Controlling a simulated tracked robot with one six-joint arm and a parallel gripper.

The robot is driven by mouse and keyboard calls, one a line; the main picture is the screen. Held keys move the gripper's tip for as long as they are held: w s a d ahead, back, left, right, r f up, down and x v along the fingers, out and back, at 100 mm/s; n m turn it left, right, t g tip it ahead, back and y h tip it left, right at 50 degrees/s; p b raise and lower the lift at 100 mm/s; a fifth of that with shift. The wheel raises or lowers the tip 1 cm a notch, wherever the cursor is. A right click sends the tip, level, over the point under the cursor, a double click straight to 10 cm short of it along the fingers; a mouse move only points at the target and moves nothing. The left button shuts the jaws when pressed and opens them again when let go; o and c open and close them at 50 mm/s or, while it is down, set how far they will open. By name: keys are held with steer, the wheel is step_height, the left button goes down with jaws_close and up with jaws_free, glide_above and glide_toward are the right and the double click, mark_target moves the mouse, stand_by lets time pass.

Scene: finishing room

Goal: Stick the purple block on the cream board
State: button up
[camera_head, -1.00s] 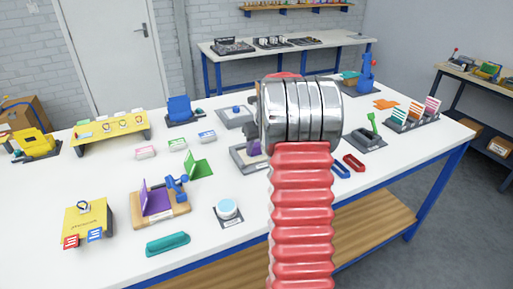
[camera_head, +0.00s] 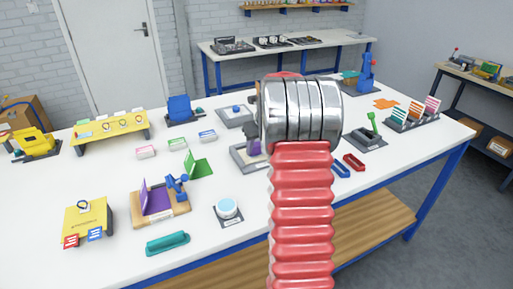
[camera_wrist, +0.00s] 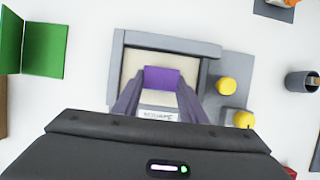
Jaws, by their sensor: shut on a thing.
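The purple block (camera_wrist: 162,78) is between the two fingers of my gripper (camera_wrist: 160,92), which is shut on it. In the wrist view the block is over the cream board (camera_wrist: 133,65), towards the upper middle of its face. I cannot tell whether the block touches the board. The board sits inside a grey frame with a label at its near side.
Two yellow knobs (camera_wrist: 227,86) stand on the grey base right of the frame. A green hinged piece (camera_wrist: 42,50) is at the left. A dark grey cup-like part (camera_wrist: 302,81) is at the right. In the head view a wooden stand with a purple plate (camera_head: 158,197) is at the front left.

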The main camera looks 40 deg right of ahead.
mark_target(256, 146)
steer(key=o, duration=1.1)
steer(key=shift+o, duration=1.4)
steer(key=shift+r, duration=0.15)
steer(key=shift+r, duration=3.9)
